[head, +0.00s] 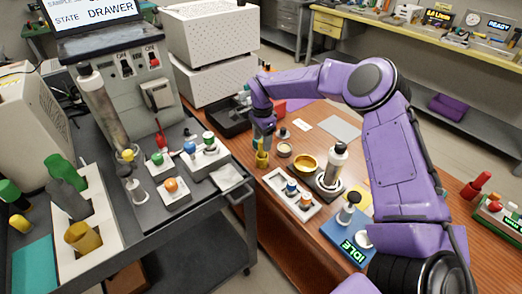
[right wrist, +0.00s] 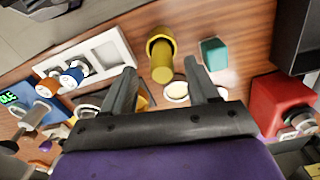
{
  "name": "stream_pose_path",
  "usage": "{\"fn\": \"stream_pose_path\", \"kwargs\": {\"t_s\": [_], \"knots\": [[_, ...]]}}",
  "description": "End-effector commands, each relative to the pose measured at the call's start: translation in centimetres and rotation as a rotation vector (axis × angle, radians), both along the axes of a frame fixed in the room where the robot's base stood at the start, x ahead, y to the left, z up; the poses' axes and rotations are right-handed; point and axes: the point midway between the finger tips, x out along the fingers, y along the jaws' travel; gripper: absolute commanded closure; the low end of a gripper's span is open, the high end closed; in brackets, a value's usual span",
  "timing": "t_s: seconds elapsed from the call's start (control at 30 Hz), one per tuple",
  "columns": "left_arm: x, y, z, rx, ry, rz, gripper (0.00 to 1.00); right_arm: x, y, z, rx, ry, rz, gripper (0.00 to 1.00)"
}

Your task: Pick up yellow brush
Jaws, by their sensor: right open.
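A small yellow upright cylinder (head: 262,159) stands near the table's left edge in the head view. In the right wrist view the yellow cylinder (right wrist: 161,62) shows between and beyond my finger tips. I cannot make out bristles on it, so I cannot tell whether it is the brush. My right gripper (head: 263,138) points down just above it in the head view. In the right wrist view the right gripper (right wrist: 160,72) is open, with nothing clasped between its fingers. My left gripper is not in view.
A white tray (head: 275,179) with blue and orange capped pieces lies close by. A gold bowl (head: 306,164) and a white-topped bottle (head: 336,160) stand to the right. A teal block (right wrist: 214,53) and a red box (right wrist: 280,103) show in the right wrist view. A grey cart (head: 215,202) stands left.

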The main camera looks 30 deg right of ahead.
Motion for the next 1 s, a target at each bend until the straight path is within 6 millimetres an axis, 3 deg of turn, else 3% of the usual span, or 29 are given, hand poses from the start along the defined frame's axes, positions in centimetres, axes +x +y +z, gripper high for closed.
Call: {"fn": "stream_pose_path", "kwargs": {"t_s": [0.17,0.4,0.57,0.6,0.87,1.0], "knots": [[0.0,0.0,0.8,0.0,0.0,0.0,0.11,0.1,0.0,-2.3,-0.001,0.001,0.0,0.41],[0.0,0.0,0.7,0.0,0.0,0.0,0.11,0.1,0.0,-2.6,0.0,-0.001,0.0,0.44],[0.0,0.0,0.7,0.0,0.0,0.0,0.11,0.1,0.0,-2.6,0.0,-0.001,0.0,0.96],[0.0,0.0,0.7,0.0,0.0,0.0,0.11,0.1,0.0,-2.6,0.0,-0.001,0.0,1.0],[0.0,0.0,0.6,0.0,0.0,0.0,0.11,0.1,0.0,-2.4,0.0,-0.001,0.0,1.0],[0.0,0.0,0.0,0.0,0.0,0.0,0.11,0.2,0.0,-0.2,0.002,-0.006,-0.001,1.0]]}}
